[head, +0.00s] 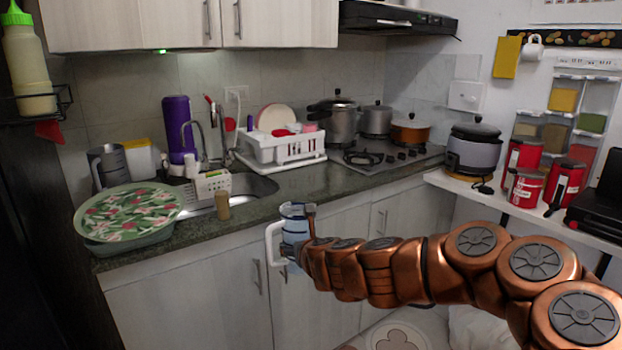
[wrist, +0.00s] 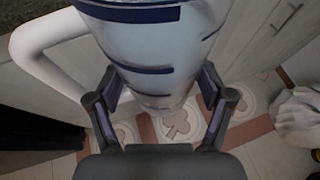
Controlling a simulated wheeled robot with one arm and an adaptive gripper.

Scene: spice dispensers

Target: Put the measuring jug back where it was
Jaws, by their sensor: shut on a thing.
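The measuring jug (head: 293,222) is clear bluish with dark blue marks and a white handle (head: 271,243) on its left side. My gripper (head: 300,248) is shut on the jug and holds it about upright, in front of the counter edge and lower cabinets. In the wrist view the jug (wrist: 150,52) fills the upper middle, with its handle (wrist: 38,50) at the left. The fingers of my gripper (wrist: 160,98) are on either side of its lower body. The jug's top is cut off in the wrist view.
The dark counter (head: 262,213) has a small tan cup (head: 222,205) near its edge. A floral tray (head: 128,212) lies at left, with a grey pitcher (head: 107,166) behind. A dish rack (head: 282,148) stands beyond the sink. Red canisters (head: 524,188) stand on the right shelf.

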